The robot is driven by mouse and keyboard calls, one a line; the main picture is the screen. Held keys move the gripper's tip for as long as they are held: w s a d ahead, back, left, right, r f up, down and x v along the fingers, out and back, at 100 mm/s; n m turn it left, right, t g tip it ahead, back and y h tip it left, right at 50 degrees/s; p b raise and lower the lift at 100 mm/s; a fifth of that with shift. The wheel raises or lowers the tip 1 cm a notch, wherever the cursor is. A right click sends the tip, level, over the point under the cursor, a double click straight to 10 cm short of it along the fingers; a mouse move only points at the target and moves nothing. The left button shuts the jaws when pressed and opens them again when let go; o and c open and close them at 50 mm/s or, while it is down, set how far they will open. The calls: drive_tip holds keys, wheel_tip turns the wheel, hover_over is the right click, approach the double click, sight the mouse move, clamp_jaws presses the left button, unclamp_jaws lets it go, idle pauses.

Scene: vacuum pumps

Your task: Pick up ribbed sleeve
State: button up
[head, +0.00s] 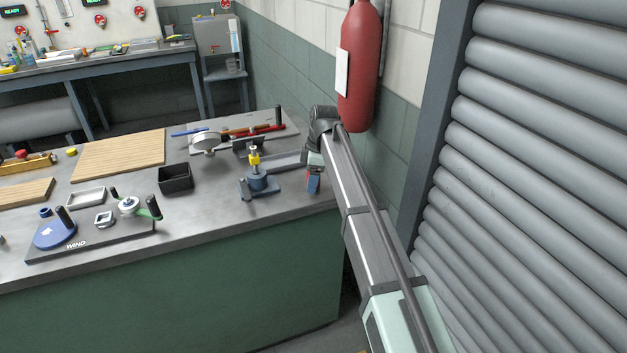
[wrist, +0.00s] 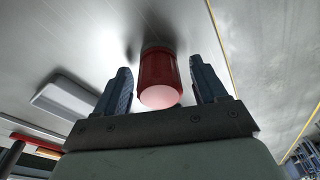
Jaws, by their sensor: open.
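A short dark red cylinder with a pale pink end, which I take for the ribbed sleeve (wrist: 160,82), stands on the grey bench in the wrist view. My gripper (wrist: 164,85) is open, with one blue finger on each side of the cylinder. A gap shows between each finger and the cylinder. In the head view my gripper (head: 313,184) hangs low at the bench's right end, with a bit of red showing at its blue fingers. Ribs are too small to make out, and my arm hides part of this spot.
A blue fixture with a yellow part (head: 256,172) stands just left of my gripper. A black bin (head: 175,178) is farther left. A grey tray (head: 280,123) with tools lies behind. A red extinguisher (head: 357,75) hangs on the wall beyond the bench.

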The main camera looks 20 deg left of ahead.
drive_tip(key=shift+c, duration=0.2)
drive_tip(key=c, duration=1.1)
drive_tip(key=shift+c, duration=0.2)
drive_tip(key=shift+r, duration=0.55)
drive_tip(key=r, duration=0.8)
drive_tip(key=shift+s+a+r, duration=0.1)
drive_tip(key=shift+a+r, duration=0.1)
drive_tip(key=shift+r, duration=0.05)
drive_tip(key=s+a+r+m, duration=0.3)
drive_tip(key=a+r+m, duration=0.2)
drive_tip(key=a, duration=0.2)
drive_tip(key=s+a+r+m+t, duration=0.1)
drive_tip(key=s+a+r+m, duration=0.2)
drive_tip(key=a+r+m, duration=0.3)
drive_tip(key=shift+s+a+r+m+t, duration=0.2)
drive_tip(key=shift+s+a+m+t, duration=0.1)
drive_tip(key=shift+a, duration=0.75)
